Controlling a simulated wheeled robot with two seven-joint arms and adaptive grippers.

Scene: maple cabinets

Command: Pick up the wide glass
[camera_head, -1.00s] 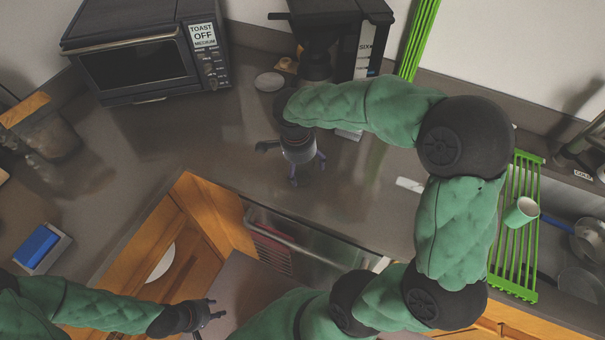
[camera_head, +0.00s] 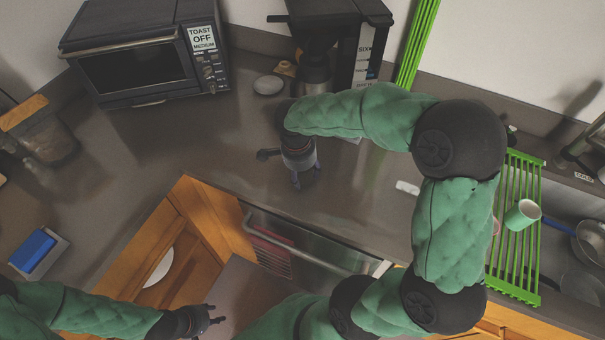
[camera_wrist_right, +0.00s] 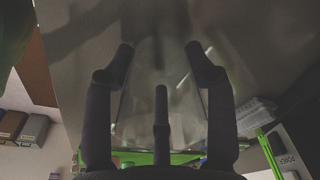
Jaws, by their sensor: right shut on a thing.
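My right gripper (camera_head: 303,174) points down over the grey counter in front of the coffee maker. In the right wrist view its dark fingers (camera_wrist_right: 160,75) stand around a faint, clear wide glass (camera_wrist_right: 150,72) and are shut on it. The glass is very hard to see, and I cannot make it out in the head view. My left gripper (camera_head: 213,318) is low, over the floor in front of the cabinets; its fingers are apart and hold nothing visible.
A toaster oven (camera_head: 140,65) stands at the back left and a coffee maker (camera_head: 345,20) behind my right arm. A small white disc (camera_head: 268,85) lies near it. A green rack (camera_head: 515,230) with a mint cup (camera_head: 523,213) is at right. A blue-topped box (camera_head: 38,250) is at left.

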